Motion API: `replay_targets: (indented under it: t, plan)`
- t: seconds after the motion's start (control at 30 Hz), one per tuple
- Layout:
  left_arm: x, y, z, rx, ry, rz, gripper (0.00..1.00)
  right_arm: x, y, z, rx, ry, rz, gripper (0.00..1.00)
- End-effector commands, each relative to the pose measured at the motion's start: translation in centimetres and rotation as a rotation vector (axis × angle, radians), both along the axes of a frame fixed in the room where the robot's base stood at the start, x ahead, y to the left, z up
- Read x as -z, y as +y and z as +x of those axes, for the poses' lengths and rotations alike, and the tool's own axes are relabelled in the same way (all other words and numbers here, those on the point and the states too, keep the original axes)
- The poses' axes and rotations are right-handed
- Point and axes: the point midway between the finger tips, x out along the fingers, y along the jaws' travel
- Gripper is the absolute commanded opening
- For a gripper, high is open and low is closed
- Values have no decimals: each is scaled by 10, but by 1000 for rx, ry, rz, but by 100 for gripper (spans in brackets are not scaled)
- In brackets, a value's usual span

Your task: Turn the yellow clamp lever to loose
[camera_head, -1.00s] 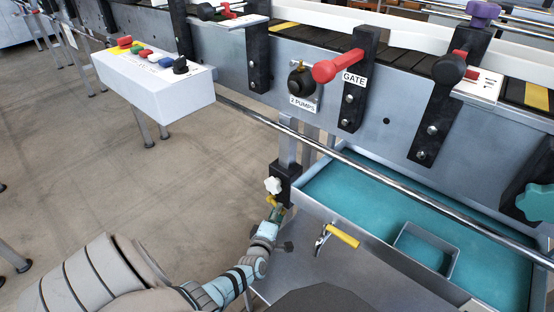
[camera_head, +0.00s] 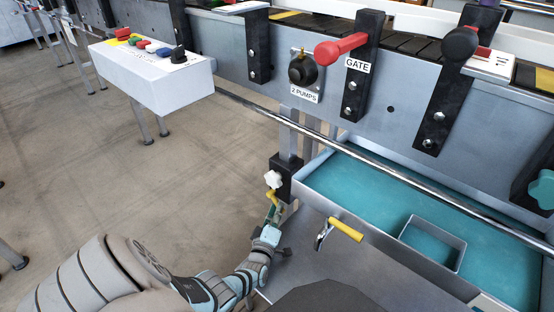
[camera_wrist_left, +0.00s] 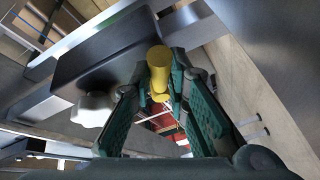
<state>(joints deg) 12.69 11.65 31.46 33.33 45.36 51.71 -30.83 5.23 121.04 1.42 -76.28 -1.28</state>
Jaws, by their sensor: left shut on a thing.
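The yellow clamp lever (camera_head: 270,194) is a short rounded handle just below a white star-shaped knob (camera_head: 273,179) on a black clamp block (camera_head: 285,171). In the left wrist view the lever (camera_wrist_left: 159,68) sits between the green fingers of my left gripper (camera_wrist_left: 157,80), with the white knob (camera_wrist_left: 93,108) to its left. My left gripper (camera_head: 272,209) reaches up from below and is shut on the lever. The fingers hide part of the lever in the head view, so its exact angle is hard to read. My right gripper is not in view.
A second yellow-handled lever (camera_head: 346,230) on a metal spout sticks out right of my left gripper. The teal-floored tray (camera_head: 385,222) and a long steel rail (camera_head: 400,184) lie to the right. A white control box (camera_head: 150,75) stands at upper left. Open floor lies left.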

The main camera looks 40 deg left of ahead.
Motion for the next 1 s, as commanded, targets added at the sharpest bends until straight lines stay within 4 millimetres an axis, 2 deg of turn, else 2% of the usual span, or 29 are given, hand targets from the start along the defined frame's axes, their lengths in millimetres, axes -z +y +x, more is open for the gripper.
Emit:
replay_targets:
  t: [0.07, 0.1, 0.2, 0.23, 0.53, 0.67, 0.77, 1.0]
  plan:
    - [0, 1, -1, 0, 1, 1, 0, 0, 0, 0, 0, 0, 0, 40]
    - [0, 1, -1, 0, 1, 1, 17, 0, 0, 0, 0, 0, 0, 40]
    - [0, 0, 0, 0, 1, 1, 33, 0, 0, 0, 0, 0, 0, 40]
    - [0, 0, 0, 0, 1, -1, 36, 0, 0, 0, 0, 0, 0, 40]
    - [0, -1, -1, 2, 0, -1, 36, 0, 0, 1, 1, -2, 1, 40]
    - [1, -6, -11, 1, 0, -1, 36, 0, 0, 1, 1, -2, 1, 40]
    - [1, -15, -30, 3, 2, -2, 36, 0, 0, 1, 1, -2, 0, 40]
    - [0, -44, -90, 0, 3, -2, 36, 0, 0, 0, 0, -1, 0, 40]
